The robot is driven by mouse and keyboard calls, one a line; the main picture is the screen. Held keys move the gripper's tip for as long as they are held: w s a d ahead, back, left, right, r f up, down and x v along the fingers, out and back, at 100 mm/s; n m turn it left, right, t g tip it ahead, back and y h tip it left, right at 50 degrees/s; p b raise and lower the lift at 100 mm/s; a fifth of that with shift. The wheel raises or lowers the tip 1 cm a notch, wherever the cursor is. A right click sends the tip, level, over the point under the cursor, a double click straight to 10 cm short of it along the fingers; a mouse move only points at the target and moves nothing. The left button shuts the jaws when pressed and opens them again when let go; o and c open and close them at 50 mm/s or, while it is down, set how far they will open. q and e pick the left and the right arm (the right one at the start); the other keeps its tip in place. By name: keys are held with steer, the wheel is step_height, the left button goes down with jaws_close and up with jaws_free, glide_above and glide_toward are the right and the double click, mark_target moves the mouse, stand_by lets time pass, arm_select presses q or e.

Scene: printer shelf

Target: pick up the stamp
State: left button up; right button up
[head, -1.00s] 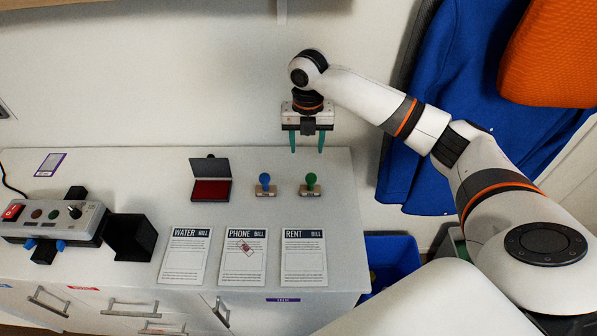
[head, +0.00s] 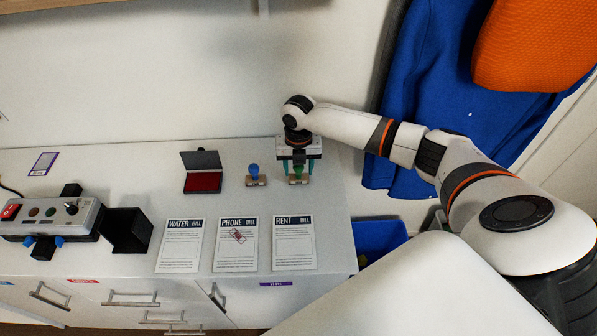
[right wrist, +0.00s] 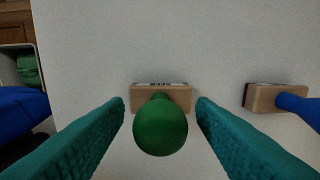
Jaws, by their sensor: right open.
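The green-handled stamp (head: 298,176) stands upright on the white cabinet top, right of the blue-handled stamp (head: 255,175). Both have wooden bases. My right gripper (head: 298,170) is open, its teal fingers pointing down on either side of the green handle. In the right wrist view the green stamp (right wrist: 160,125) sits between the two open fingers (right wrist: 160,108), with a gap on each side. The blue stamp (right wrist: 285,99) is at the right of that view, outside the fingers. My left gripper is not in view.
An open red ink pad (head: 204,181) lies left of the stamps. In front are the water bill (head: 181,246), the phone bill (head: 236,246) with a red mark, and the rent bill (head: 294,244). A button box (head: 50,219) is at left; a blue bin (head: 378,238) stands beyond the right edge.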

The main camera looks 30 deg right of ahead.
steer(key=c, duration=1)
steer(key=shift+r, duration=0.1)
steer(key=shift+c, duration=0.2)
step_height(320, 180, up, 10)
steer(key=shift+f+b, duration=0.1)
steer(key=shift+b, duration=0.55)
